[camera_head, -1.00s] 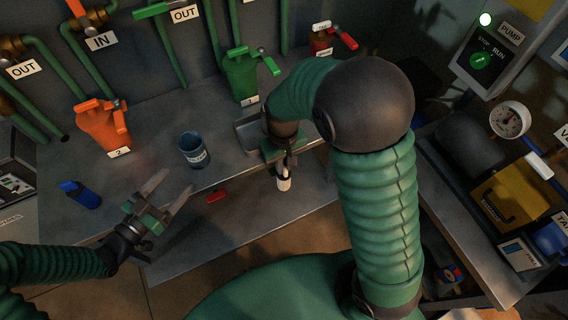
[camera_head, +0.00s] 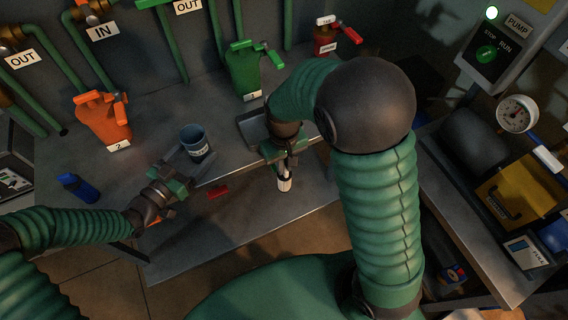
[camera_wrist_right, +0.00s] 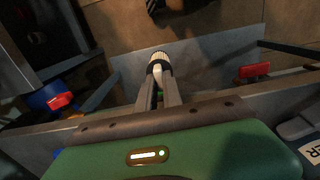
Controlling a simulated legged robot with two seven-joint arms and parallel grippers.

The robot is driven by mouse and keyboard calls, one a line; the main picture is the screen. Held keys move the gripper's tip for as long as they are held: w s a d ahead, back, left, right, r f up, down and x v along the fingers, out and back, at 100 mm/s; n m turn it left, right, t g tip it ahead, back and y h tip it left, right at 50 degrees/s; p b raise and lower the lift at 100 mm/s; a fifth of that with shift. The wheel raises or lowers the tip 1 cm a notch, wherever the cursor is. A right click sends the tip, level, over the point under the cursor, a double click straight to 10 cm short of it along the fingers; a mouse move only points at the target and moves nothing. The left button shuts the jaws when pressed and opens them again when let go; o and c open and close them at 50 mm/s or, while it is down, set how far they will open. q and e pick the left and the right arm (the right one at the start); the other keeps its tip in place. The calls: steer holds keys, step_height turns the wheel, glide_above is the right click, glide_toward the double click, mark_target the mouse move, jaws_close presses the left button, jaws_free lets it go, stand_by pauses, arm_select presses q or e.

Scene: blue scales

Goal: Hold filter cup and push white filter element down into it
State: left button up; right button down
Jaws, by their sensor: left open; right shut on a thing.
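The filter cup (camera_head: 194,140) is a dark blue-grey open cup with a white label, upright on the grey bench. My left gripper (camera_head: 197,163) is open at the cup's near side, its fingers reaching toward either side; I cannot tell if they touch it. My right gripper (camera_head: 287,170) is shut on the white filter element (camera_head: 284,184), held near the bench's front edge, apart from the cup. In the right wrist view the white element (camera_wrist_right: 160,60) sticks out beyond the fingertips, with a dark band. Part of a labelled object (camera_wrist_right: 308,150) shows at that view's lower right.
A blue bottle (camera_head: 79,188) lies at left. An orange can (camera_head: 103,120), a green can (camera_head: 243,70) and a metal tray (camera_head: 252,126) stand farther back.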

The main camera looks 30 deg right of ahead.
arm_select(q)
steer(key=shift+c, duration=0.4)
steer(key=shift+d, duration=0.25)
steer(key=c, duration=0.9)
arm_select(e)
steer(key=shift+d, duration=0.3)
arm_select(q)
steer(key=shift+a, duration=0.1)
arm_select(e)
step_height(320, 180, up, 28)
steer(key=shift+a+f, duration=0.1)
steer(key=shift+a, duration=0.05)
steer(key=w+a+f, duration=0.1)
steer(key=w+a, duration=0.5)
steer(key=a, duration=0.4)
steer(key=w+a+f, duration=0.1)
steer(key=w+a, duration=0.6)
steer(key=a, duration=0.3)
stand_by(1.4)
steer(key=shift+d+f, duration=0.1)
steer(key=shift+f, duration=0.1)
steer(key=shift+f, duration=1.35)
